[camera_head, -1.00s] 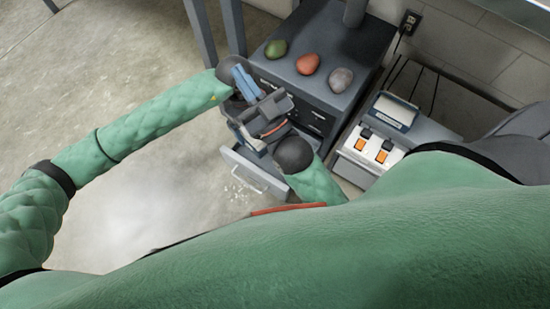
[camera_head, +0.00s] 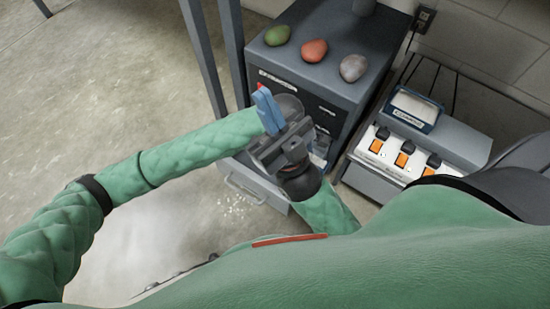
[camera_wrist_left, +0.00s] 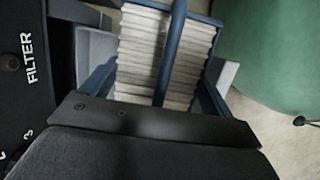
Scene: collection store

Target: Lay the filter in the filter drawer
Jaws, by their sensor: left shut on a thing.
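The filter (camera_wrist_left: 140,60), with pale pleats, a blue frame and a blue bar over it, fills the middle of the left wrist view. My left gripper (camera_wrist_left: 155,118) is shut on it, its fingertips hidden. Grey edges of the filter drawer (camera_wrist_left: 226,76) show on both sides of the filter; I cannot tell whether it touches the drawer. In the head view the pulled-out drawer (camera_head: 245,190) lies below the two grippers. My right gripper (camera_head: 288,150) is close beside the left one over the drawer; its jaws are unclear. A light-blue part (camera_head: 267,110) sticks up by the left wrist.
The drawer belongs to a dark grey cabinet (camera_head: 345,90); its black front reads FILTER (camera_wrist_left: 33,58). A switch unit (camera_head: 420,150) stands right. Floor at left is clear.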

